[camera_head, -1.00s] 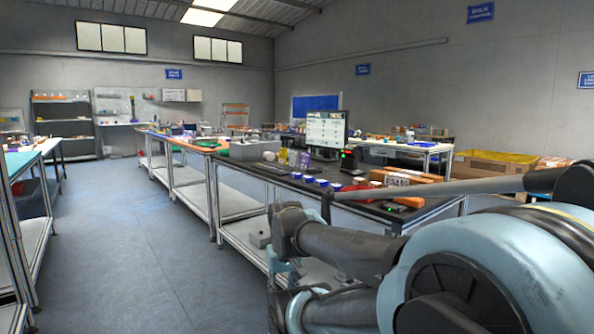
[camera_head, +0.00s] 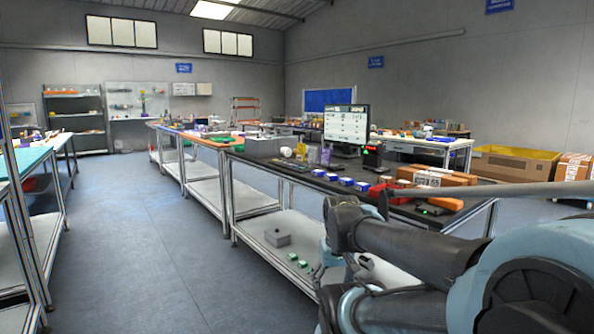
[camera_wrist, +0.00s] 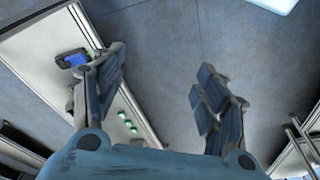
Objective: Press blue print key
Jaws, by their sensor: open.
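My gripper (camera_wrist: 165,92) is open and empty in the wrist view, its two fingers wide apart with grey floor between them. A small dark device with a blue face (camera_wrist: 76,60) shows beyond the left finger in the wrist view, partly covered by that finger. I cannot tell whether this blue face is the print key. In the head view, a dark device with small red and green lights (camera_head: 372,157) stands beside the monitor on the black worktop. No print key can be made out there. My gripper's fingers are not clear in the head view.
The black worktop (camera_head: 300,176) carries a monitor (camera_head: 346,126), blue boxes (camera_head: 346,181), red items and cardboard boxes (camera_head: 432,178). A grey box (camera_head: 278,237) and small green pieces (camera_head: 298,260) lie on its lower shelf. The aisle floor (camera_head: 150,240) at left is clear.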

